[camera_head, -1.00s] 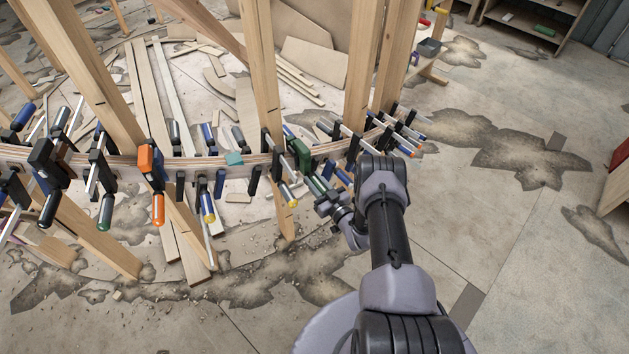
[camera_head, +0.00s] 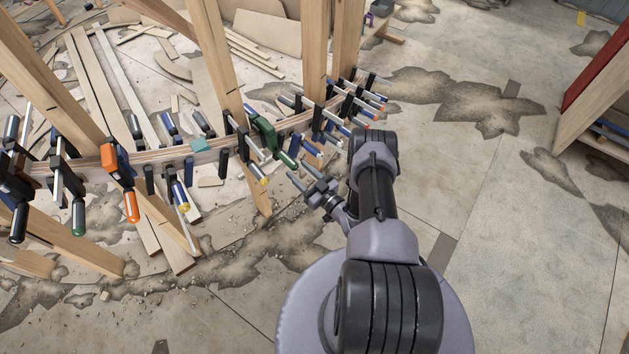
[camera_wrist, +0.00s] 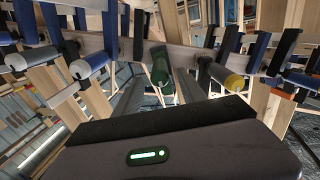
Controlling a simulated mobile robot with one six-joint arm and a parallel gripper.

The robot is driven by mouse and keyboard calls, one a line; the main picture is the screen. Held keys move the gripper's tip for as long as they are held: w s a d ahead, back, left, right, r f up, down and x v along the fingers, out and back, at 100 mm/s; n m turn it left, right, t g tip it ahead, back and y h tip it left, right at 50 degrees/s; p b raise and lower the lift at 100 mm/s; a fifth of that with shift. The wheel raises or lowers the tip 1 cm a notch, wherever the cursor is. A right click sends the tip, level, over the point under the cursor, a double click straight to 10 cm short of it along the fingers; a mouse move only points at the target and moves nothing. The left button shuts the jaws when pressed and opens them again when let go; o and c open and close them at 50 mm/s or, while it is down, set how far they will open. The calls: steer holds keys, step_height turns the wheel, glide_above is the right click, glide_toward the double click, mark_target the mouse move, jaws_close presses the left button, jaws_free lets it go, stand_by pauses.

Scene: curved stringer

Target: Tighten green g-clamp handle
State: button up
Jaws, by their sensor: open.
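My gripper (camera_head: 302,174) is open and empty, just below and to the right of the handle, with a small visible gap.
A yellow-tipped clamp handle (camera_wrist: 225,78) is close beside the green one. An orange clamp (camera_head: 115,165) and several dark and blue clamps line the stringer (camera_head: 170,154). Wooden posts (camera_head: 216,60) rise through it. The floor to the right (camera_head: 500,200) is clear.

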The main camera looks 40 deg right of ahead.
steer(key=s+d+p, duration=0.1)
steer(key=s, duration=0.7)
steer(key=shift+s, duration=0.15)
steer(key=w+d+r+g+h, duration=0.35)
steer(key=w+d+r, duration=0.75)
steer(key=w+r, duration=0.4)
steer(key=a+r+m+g+h, duration=0.15)
steer(key=a+r, duration=0.25)
steer(key=r, duration=0.7)
steer(key=a+r+m+g, duration=0.2)
steer(key=a+r, duration=0.1)
steer(key=r, duration=0.8)
steer(key=s+a+r+m+g, duration=0.2)
steer(key=s+a+r, duration=0.7)
steer(key=s+a, duration=0.15)
steer(key=s+a+r+g+y, duration=0.1)
steer(key=s+a+y, duration=0.1)
steer(key=s+a, duration=0.6)
steer(key=s+a+r+g+y, duration=0.1)
steer(key=s+a+g+y, duration=0.1)
steer(key=s+a, duration=0.5)
steer(key=s, duration=0.5)
steer(key=shift+s+a+y, duration=0.2)
steer(key=shift+a+y, duration=0.15)
steer(key=shift+y, duration=0.05)
